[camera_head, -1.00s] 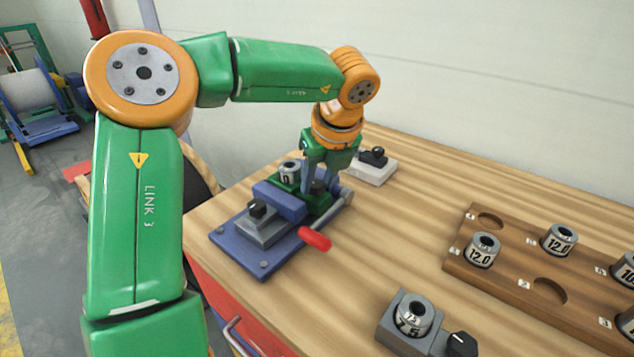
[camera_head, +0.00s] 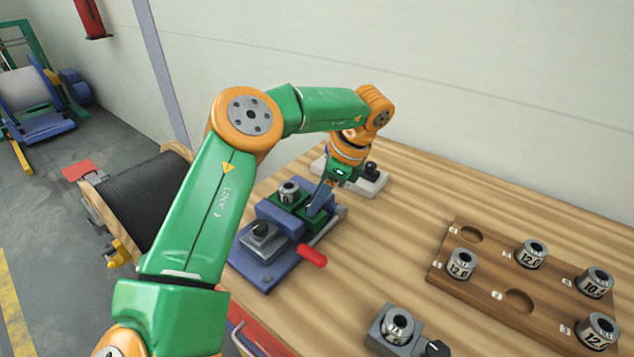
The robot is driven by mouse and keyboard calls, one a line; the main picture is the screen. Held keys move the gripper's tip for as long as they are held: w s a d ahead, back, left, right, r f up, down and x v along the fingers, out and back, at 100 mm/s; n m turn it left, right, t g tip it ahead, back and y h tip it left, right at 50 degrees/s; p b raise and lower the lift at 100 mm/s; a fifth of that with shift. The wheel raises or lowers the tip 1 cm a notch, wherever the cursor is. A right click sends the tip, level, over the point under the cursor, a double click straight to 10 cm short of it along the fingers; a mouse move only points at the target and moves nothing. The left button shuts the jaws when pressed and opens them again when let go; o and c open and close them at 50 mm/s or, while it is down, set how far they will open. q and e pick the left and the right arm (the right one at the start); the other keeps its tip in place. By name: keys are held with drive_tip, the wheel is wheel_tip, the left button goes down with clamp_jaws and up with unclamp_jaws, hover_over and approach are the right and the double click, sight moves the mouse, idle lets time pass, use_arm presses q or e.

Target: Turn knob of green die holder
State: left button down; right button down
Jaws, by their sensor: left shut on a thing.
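The green die holder (camera_head: 283,206) sits in the blue clamp fixture (camera_head: 262,266) on the wooden table, with a metal die (camera_head: 290,190) standing in it. My left gripper (camera_head: 317,207) reaches down at the right side of the green holder, its fingers tilted. It is shut on the holder's knob, which the fingers mostly hide, so its angle cannot be read. My right gripper is out of view.
A light holder (camera_head: 371,184) stands behind my gripper. A grey holder (camera_head: 378,340) with a die is in front. A wooden rack (camera_head: 470,297) of dies lies right.

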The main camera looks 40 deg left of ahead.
use_arm(q)
drive_tip(key=shift+w+r+n+g+p, duration=0.15)
drive_tip(key=shift+n+g+p, duration=0.15)
drive_tip(key=shift+n+p, duration=0.75)
drive_tip(key=c, duration=0.7)
unclamp_jaws()
drive_tip(key=shift+c, duration=0.2)
